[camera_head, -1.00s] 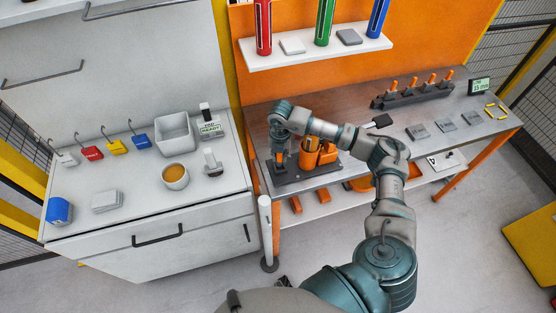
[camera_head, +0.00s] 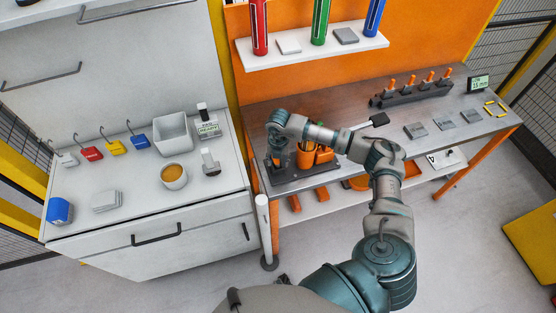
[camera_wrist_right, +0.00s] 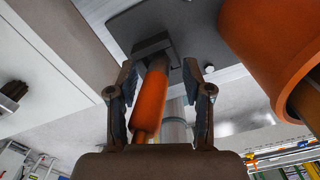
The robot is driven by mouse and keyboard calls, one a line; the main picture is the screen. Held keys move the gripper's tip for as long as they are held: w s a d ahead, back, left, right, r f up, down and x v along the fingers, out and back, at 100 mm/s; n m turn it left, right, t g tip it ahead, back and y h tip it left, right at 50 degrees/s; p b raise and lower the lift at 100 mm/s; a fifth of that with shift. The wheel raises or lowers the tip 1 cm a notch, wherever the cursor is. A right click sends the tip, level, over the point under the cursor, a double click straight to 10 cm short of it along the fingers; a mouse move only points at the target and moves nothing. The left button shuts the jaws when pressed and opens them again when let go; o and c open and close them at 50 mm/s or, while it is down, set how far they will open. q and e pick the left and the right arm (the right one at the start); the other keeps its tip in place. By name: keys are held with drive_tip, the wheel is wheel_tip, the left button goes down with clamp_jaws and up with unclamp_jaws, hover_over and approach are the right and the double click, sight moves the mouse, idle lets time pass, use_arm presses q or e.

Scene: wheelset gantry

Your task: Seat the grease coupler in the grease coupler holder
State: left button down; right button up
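In the wrist view an orange rod-shaped piece (camera_wrist_right: 152,98), which looks like the grease coupler, stands between my right gripper's fingers (camera_wrist_right: 162,100). Its far end meets a dark grey block (camera_wrist_right: 152,45), apparently the holder, on a dark plate; how deep it sits is hidden. The fingers are spread, with a clear gap between the piece and the right-hand finger. In the head view my right gripper (camera_head: 277,155) points down over the left end of the dark base (camera_head: 300,181) on the workbench. My left gripper is out of view.
Orange cups (camera_head: 306,156) stand on the base close beside the gripper; one (camera_wrist_right: 275,50) looms large in the wrist view. A dark rack (camera_head: 410,95) with orange-topped pieces and several grey plates (camera_head: 444,124) lie farther right. A white post (camera_head: 264,230) stands before the bench.

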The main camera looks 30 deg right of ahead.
drive_tip(key=shift+w+d, duration=0.1)
drive_tip(key=shift+d, duration=0.05)
drive_tip(key=r, duration=0.3)
drive_tip(key=r+b, duration=0.1)
drive_tip(key=r, duration=0.6)
drive_tip(key=shift+a+r, duration=0.35)
drive_tip(key=shift+r, duration=0.05)
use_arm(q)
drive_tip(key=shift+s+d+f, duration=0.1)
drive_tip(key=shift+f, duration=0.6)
use_arm(e)
drive_tip(key=shift+d+r, duration=0.2)
drive_tip(key=shift+r, duration=0.4)
drive_tip(key=shift+a, duration=0.1)
